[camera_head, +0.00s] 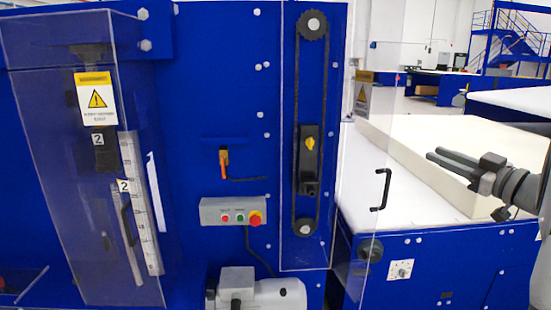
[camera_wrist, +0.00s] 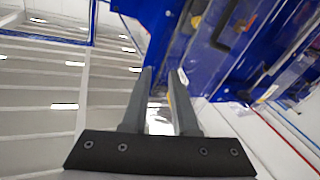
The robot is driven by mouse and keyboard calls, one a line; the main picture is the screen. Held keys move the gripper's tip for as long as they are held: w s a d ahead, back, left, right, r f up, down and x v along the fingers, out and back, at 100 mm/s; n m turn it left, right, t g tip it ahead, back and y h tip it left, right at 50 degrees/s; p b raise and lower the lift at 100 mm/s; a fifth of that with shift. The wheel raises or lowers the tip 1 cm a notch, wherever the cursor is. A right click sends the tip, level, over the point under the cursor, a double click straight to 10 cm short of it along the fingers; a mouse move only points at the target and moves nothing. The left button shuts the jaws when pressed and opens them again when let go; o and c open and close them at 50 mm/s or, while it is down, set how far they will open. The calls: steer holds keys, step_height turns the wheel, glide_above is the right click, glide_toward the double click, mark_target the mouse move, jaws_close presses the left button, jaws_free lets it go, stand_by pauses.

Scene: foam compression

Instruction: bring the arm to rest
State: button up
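My gripper (camera_head: 433,154) is at the right of the head view, held in the air in front of the foam block and pointing left. Its two grey fingers are apart with nothing between them; the gap also shows in the wrist view (camera_wrist: 161,73). Part of my arm reaches in from the right edge. The cream foam block (camera_head: 430,150) lies on the white table top (camera_head: 375,190) of the blue machine (camera_head: 215,100). In the wrist view, the blue machine appears tilted beyond the fingers.
A clear door panel with a black handle (camera_head: 381,189) stands left of my gripper. A control box (camera_head: 233,212) with buttons and a grey motor (camera_head: 262,295) are on the machine front. A clear guard (camera_head: 85,200) covers a ruler at left. Blue stairs (camera_head: 512,40) stand far behind.

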steer(key=s+a+r+m+h, duration=0.1)
steer(key=a+r+m+h, duration=0.45)
steer(key=h, duration=0.45)
steer(key=s+a+f+g, duration=0.3)
steer(key=s+a+f, duration=0.3)
steer(key=s, duration=0.2)
steer(key=s+a+f+m+g+y, duration=0.1)
steer(key=s+a+f+g, duration=0.3)
steer(key=s, duration=0.5)
steer(key=s+a+f+m+g+y, duration=0.1)
steer(key=s+a+f+g, duration=0.3)
steer(key=s+a+f, duration=0.4)
step_height(320, 180, down, 2)
steer(key=shift+s+f, duration=0.25)
steer(key=shift+s, duration=0.25)
steer(key=shift+d, duration=0.15)
